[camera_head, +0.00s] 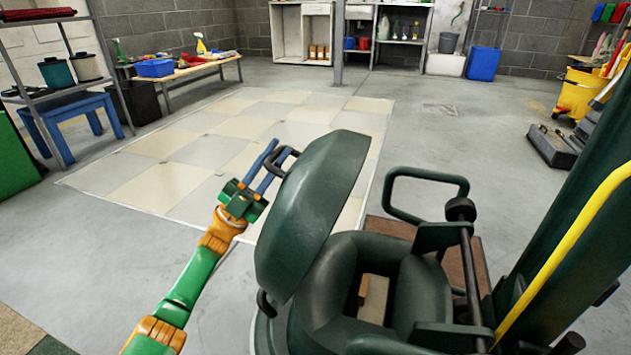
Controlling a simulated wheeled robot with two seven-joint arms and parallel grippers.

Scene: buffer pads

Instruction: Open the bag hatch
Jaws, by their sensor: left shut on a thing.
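The bag hatch (312,205) is a dark green, domed lid on a green machine in front of me. It stands tipped up, leaning to the left, clear of the round opening beneath it. My left gripper (271,166), with blue fingers, is shut on the hatch's black handle (289,152) at the lid's upper left edge. The open bag compartment (338,275) shows a pale block (374,297) inside. The lid's hinge is not clearly visible. My right gripper is not in view.
A tiled floor patch (185,160) lies clear beyond. A bench (190,75), shelves and a yellow mop bucket (578,93) stand farther back.

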